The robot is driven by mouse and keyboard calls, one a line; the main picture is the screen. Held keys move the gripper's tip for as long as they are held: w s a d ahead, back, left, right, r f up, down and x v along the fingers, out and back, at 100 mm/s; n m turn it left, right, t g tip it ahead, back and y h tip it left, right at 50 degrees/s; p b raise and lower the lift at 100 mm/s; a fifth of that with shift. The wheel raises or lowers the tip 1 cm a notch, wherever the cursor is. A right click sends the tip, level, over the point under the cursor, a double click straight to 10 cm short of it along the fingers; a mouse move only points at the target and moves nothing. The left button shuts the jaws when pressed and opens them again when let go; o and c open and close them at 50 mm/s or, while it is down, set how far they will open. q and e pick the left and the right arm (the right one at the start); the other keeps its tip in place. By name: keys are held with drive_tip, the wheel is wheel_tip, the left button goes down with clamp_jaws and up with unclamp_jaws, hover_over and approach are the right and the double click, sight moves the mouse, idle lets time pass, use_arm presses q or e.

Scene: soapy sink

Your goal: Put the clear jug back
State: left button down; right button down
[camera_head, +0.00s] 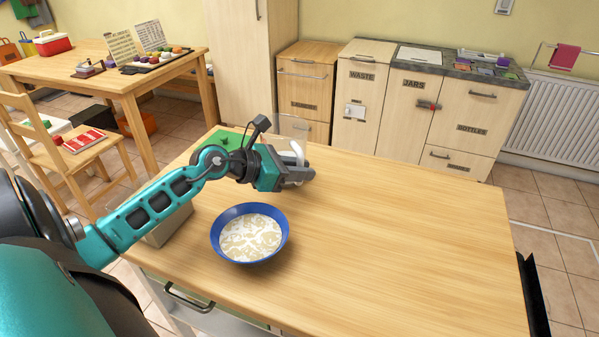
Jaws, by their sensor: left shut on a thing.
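The clear jug (293,125) is near the back edge of the wooden worktop, left of its middle. Its see-through body is faint and partly hidden behind my left gripper; a white curved part, which looks like its handle, shows at the jaws. My left gripper (300,176) reaches in from the left and is shut on the jug. I cannot tell whether the jug touches the worktop or is slightly raised. My right gripper is not in view.
A blue bowl (284,247) with whitish, foamy contents stands in front of my left gripper. A green mat (222,139) lies behind my arm, and a grey box (166,232) sits under it. The worktop's right side (430,240) is clear. Labelled cabinets (388,130) stand behind.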

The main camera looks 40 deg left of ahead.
use_arm(q)
drive_tip(key=shift+f, duration=0.15)
drive_tip(key=shift+f, duration=0.15)
drive_tip(key=c, duration=1)
unclamp_jaws()
drive_tip(key=shift+r, duration=0.2)
drive_tip(key=shift+s+a, duration=0.1)
drive_tip(key=shift+s, duration=0.1)
drive_tip(key=v, duration=1.1)
drive_tip(key=shift+s+a+r, duration=0.1)
drive_tip(key=shift+s+a, duration=0.05)
drive_tip(key=shift+s, duration=0.1)
